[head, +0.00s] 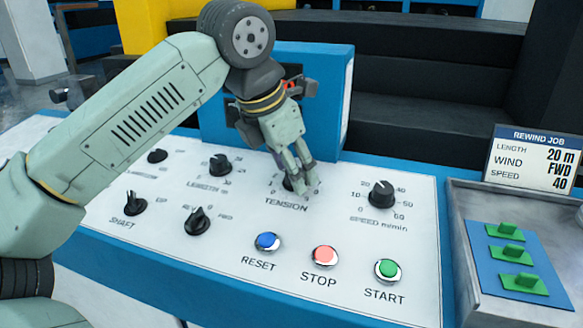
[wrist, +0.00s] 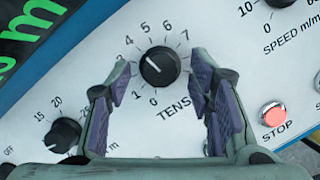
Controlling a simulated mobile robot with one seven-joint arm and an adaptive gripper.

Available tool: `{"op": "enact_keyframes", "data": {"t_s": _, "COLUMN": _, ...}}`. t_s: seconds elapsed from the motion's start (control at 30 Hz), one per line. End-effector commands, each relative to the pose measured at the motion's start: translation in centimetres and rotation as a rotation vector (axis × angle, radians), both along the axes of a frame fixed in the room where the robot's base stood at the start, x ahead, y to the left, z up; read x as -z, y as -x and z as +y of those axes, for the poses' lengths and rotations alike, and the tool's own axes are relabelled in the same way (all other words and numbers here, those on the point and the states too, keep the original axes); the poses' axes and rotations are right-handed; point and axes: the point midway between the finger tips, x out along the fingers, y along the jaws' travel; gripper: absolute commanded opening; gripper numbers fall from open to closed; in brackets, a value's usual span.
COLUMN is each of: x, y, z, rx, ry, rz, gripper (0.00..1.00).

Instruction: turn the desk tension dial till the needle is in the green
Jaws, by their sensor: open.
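The black tension dial (wrist: 160,66) sits on the white desk panel in the wrist view, above the word TENSION. Its white mark points up and left, near the 3 on the printed scale. My gripper (wrist: 159,78) is open, with one purple-padded finger on each side of the dial and a gap to each. In the head view my gripper (head: 303,188) points down over the dial (head: 288,184), which its fingers partly cover. I see no needle or green band in either view; my arm covers part of the blue housing (head: 325,105) behind the dial.
The length dial (head: 220,164) and the speed dial (head: 382,195) flank the tension dial. Reset (head: 267,242), stop (head: 325,256) and start (head: 389,270) buttons lie in front. A job card (head: 535,160) and a tray (head: 465,255) with green-handled pieces stand at right.

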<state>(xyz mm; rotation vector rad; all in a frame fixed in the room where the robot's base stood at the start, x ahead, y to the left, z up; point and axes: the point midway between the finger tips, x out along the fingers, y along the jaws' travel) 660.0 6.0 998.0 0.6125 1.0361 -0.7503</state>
Motion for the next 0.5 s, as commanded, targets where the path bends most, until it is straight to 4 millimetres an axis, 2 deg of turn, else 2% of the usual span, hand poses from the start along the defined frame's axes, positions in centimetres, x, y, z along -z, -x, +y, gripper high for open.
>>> {"op": "enact_keyframes", "data": {"t_s": 0.5, "x": -8.9, "y": 3.0, "z": 2.5, "rx": -0.002, "ry": 0.000, "rz": -0.002, "gripper": 0.48}}
